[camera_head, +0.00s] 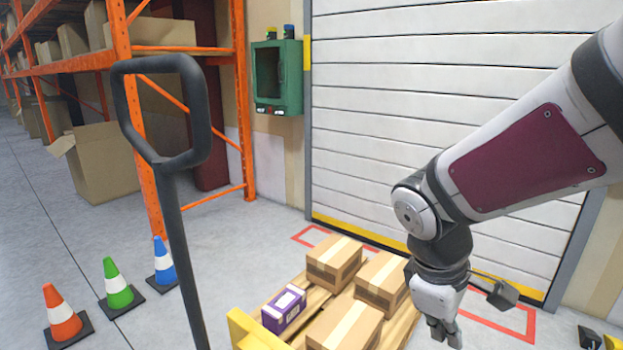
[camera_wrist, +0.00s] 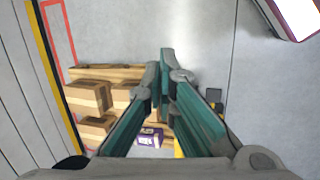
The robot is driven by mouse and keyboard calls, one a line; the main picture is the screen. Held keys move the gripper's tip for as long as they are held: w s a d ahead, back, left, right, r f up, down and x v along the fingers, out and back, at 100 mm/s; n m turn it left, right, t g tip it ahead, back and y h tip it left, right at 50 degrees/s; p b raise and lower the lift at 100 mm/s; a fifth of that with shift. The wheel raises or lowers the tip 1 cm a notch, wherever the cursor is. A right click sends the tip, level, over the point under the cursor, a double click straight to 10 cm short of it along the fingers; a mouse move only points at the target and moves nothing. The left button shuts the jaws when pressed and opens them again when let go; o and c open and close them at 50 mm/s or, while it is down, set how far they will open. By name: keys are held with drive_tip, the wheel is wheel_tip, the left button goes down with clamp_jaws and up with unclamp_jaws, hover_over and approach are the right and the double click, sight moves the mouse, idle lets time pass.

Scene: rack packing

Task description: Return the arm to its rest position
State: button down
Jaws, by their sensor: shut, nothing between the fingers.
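My arm reaches in from the right in the head view and bends down at the wrist. My gripper (camera_head: 446,335) points downward beside the right edge of the wooden pallet (camera_head: 403,327). In the wrist view my gripper (camera_wrist: 162,78) shows its two fingers closed towards each other, with nothing between them. Beyond the fingers, the pallet carries several brown cardboard boxes (camera_head: 334,262) and a purple box (camera_head: 284,308). The purple box (camera_wrist: 150,137) also shows in the wrist view, partly behind the fingers.
A dark looped handle (camera_head: 176,215) stands in front at left. Orange (camera_head: 62,315), green (camera_head: 117,285) and blue (camera_head: 162,262) cones stand on the left floor. Orange racking (camera_head: 137,130) and a white shutter door (camera_head: 400,110) are behind. Bare floor (camera_wrist: 265,90) lies right of the fingers.

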drive_tip(key=s+a+r+m+y, duration=0.1)
drive_tip(key=s+r+m+y, duration=0.3)
drive_tip(key=s, duration=0.7)
drive_tip(key=s+r+m, duration=0.3)
drive_tip(key=s+m, duration=0.3)
drive_tip(key=s, duration=0.4)
wheel_tip(320, 180, up, 28)
drive_tip(key=t+p, duration=0.3)
drive_tip(key=p, duration=2.4)
drive_tip(key=shift+d+n+h, duration=0.15)
drive_tip(key=shift+n+h, duration=0.15)
